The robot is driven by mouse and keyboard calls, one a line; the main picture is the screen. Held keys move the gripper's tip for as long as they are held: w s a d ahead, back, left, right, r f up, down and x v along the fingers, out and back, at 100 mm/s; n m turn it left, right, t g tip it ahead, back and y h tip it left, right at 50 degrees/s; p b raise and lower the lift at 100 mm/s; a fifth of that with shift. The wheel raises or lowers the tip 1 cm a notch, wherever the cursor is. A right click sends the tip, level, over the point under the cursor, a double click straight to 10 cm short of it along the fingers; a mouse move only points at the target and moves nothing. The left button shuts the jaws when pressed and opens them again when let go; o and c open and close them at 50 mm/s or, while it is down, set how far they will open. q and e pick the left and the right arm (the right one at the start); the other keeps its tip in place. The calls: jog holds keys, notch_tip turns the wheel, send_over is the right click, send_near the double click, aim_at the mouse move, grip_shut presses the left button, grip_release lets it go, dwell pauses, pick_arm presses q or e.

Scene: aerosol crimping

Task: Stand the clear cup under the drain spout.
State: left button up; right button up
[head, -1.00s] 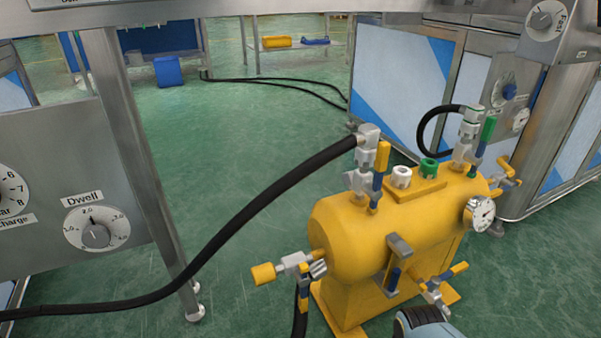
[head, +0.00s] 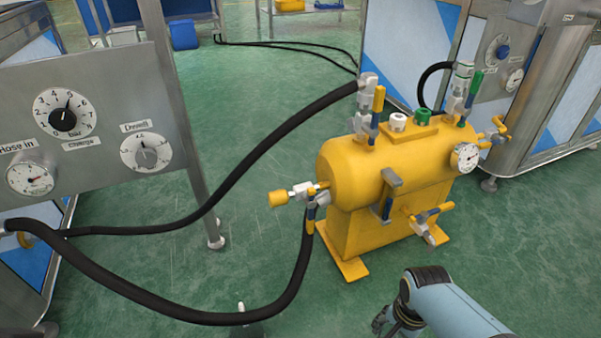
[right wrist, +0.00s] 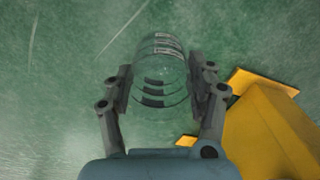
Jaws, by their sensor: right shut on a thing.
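The clear cup (right wrist: 160,72) is see-through with dark marks and shows in the right wrist view between the two fingers of my right gripper (right wrist: 160,88). The fingers are shut on its sides. In the head view my right gripper (head: 388,324) is low at the bottom edge, in front of the yellow tank (head: 385,165); the cup cannot be made out there. A silver spout (head: 428,238) with a yellow and blue valve sticks out low on the tank's near side, and it looks like the drain spout. The gripper is below it in the picture, apart from it. My left gripper is not in view.
A black hose (head: 190,315) loops from the left panel (head: 95,120) to the tank's left valve (head: 305,193). The tank's yellow foot (head: 352,270) rests on the green floor. A small pale object (head: 241,307) at the bottom is unclear. Floor around the foot is clear.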

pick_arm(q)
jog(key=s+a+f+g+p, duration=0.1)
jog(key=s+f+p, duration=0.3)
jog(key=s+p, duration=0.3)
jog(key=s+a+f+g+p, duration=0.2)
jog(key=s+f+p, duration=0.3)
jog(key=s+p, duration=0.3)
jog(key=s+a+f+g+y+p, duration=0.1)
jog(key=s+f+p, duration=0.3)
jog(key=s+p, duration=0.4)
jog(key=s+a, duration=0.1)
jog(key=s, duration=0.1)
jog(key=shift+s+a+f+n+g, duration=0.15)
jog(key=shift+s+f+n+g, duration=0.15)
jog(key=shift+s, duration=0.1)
pick_arm(e)
jog(key=w+r, duration=0.3)
jog(key=r, duration=0.7)
jog(key=w+r+t, duration=0.1)
jog(key=w+r, duration=0.2)
jog(key=r, duration=0.8)
jog(key=w+r+t, duration=0.1)
jog(key=w+r, duration=0.2)
jog(key=r, duration=0.8)
jog(key=shift+w+r, duration=0.2)
jog(key=shift+w, duration=0.2)
jog(key=shift+a, duration=0.1)
